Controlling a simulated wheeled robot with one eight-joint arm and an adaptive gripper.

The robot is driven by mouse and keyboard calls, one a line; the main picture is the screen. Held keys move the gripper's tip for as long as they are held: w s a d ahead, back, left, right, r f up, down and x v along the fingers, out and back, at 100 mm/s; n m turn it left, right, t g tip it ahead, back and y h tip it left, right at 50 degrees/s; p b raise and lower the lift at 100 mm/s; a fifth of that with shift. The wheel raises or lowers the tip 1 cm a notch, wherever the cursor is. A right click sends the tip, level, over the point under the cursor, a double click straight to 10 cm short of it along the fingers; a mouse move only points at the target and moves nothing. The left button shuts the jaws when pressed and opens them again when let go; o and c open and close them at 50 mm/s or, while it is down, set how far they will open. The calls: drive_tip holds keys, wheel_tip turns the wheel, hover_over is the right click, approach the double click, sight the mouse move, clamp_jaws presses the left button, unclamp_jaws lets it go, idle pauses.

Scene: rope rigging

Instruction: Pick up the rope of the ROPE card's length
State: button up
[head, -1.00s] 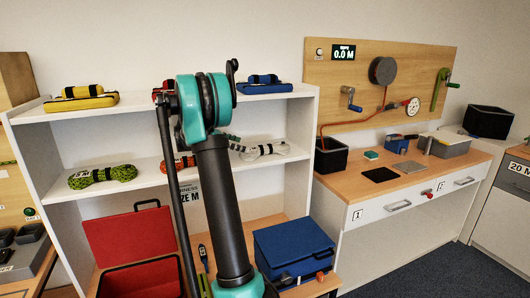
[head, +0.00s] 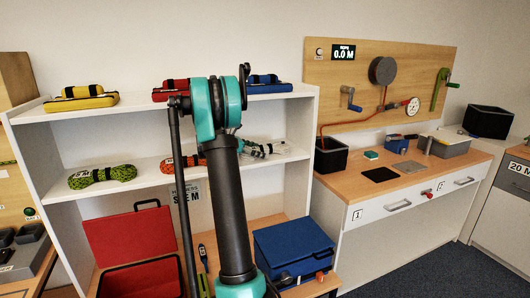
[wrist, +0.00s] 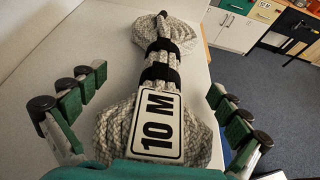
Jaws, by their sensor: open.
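A grey-white rope bundle (wrist: 140,128) with black bands and a "10 M" tag (wrist: 157,125) lies on a pale shelf in the wrist view. My gripper (wrist: 156,84) is open, with its green-padded fingers on either side of the bundle, apart from it. In the head view the white rope (head: 280,150) is on the middle shelf at the right, partly hidden by my arm. A green rope (head: 102,176) lies at the left of that shelf. An orange rope (head: 180,163) lies mid-shelf, partly behind my arm. A "20 M" sign (head: 520,168) shows at the far right.
Yellow (head: 82,99), red (head: 170,90) and blue (head: 265,84) bundles sit on the top shelf. An open red case (head: 130,245) and a blue case (head: 292,248) stand below. A workbench (head: 405,180) with a black bin (head: 330,155) stands at the right.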

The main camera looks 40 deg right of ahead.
sight(262, 147)
drive_tip(key=shift+c, duration=0.5)
drive_tip(key=c, duration=1.5)
drive_tip(key=shift+r, duration=0.1)
drive_tip(key=shift+c, duration=0.2)
drive_tip(key=shift+s+r, duration=0.2)
drive_tip(key=shift+r, duration=0.2)
drive_tip(key=r, duration=0.6)
drive_tip(key=shift+s+a+r, duration=0.1)
drive_tip(key=shift+s+r, duration=0.05)
drive_tip(key=shift+s, duration=0.15)
drive_tip(key=shift+c, duration=0.3)
drive_tip(key=s+a, duration=0.1)
drive_tip(key=s, duration=0.5)
drive_tip(key=s+a, duration=0.2)
drive_tip(key=s, duration=0.4)
drive_tip(key=s+a, duration=0.1)
drive_tip(key=s, duration=0.5)
drive_tip(key=shift+a, duration=0.2)
drive_tip(key=shift+c, duration=0.2)
drive_tip(key=shift+s+f, duration=0.1)
drive_tip(key=shift+f, duration=0.1)
